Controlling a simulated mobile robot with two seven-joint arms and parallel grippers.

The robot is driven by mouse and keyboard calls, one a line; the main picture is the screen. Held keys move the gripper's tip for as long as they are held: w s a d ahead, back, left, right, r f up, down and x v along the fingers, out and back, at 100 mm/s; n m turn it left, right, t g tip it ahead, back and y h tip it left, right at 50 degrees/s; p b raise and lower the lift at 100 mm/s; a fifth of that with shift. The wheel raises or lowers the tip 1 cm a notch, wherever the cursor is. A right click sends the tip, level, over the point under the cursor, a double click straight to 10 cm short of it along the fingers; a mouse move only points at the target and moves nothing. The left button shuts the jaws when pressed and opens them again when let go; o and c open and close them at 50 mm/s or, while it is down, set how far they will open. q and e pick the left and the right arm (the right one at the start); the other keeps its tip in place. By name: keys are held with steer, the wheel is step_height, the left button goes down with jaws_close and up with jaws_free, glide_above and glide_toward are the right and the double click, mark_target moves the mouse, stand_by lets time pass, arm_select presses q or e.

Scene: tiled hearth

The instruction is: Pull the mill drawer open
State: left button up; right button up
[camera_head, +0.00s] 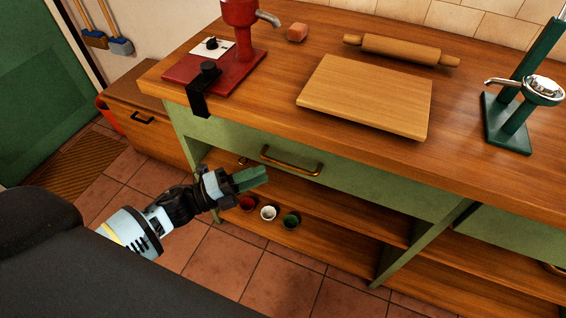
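A red appliance (240,28) with a metal spout stands at the back left of the wooden counter, on a red base (222,79) with a white plate and a black knob. It may be the mill; I cannot make out an open drawer on it. The green counter front has a closed drawer (345,179) with a brass bar handle (290,161). My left gripper (264,175), with green fingers, is in front of the counter, just below and left of this handle and apparently apart from it. Whether its fingers are spread is unclear. My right gripper is out of view.
A black clamp (204,92) hangs over the counter edge. A cutting board (368,96), rolling pin (400,49) and green lever press (512,115) occupy the counter. Small cups (268,213) stand on the lower shelf. A low wooden cabinet (152,122) is at left. Tiled floor is clear.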

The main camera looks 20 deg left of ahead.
mark_target(285, 164)
arm_select(q)
steer(key=x, duration=0.7)
steer(key=shift+w+d+p, duration=0.2)
steer(key=shift+w+p, duration=0.05)
steer(key=shift+p, duration=0.1)
jaws_close()
